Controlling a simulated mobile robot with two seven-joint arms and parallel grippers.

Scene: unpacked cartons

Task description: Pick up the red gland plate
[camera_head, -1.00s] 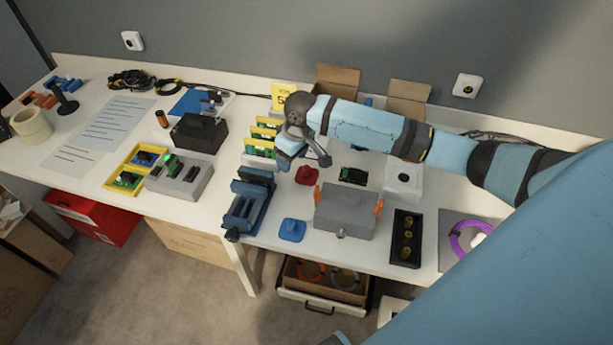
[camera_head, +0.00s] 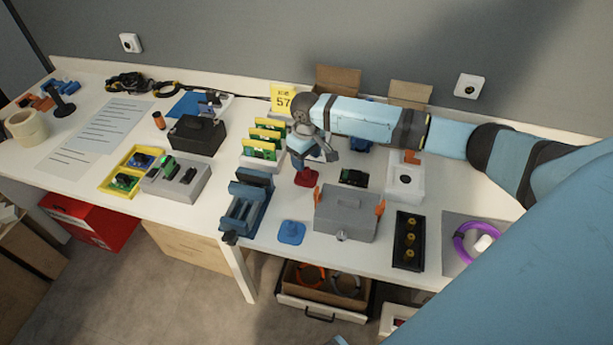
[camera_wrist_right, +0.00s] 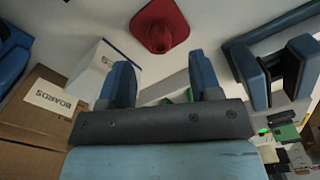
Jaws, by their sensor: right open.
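The red gland plate (camera_head: 305,179) lies on the white table, between the green boards and the grey box. In the right wrist view the red gland plate (camera_wrist_right: 160,26) shows as a flat base with a raised round middle, beyond my fingertips. My right gripper (camera_head: 299,163) is just above and behind it in the head view, hiding part of its far side. In the right wrist view the two blue fingers of my right gripper (camera_wrist_right: 162,72) are apart with nothing held between them. My left gripper is not in view.
A grey lidded box (camera_head: 346,212) with orange clips stands just in front, right of a blue plate (camera_head: 291,232). A blue vise-like fixture (camera_head: 245,205) is at left. Green boards (camera_head: 262,148) stand behind left; a black-and-green part (camera_head: 353,177) lies to the right.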

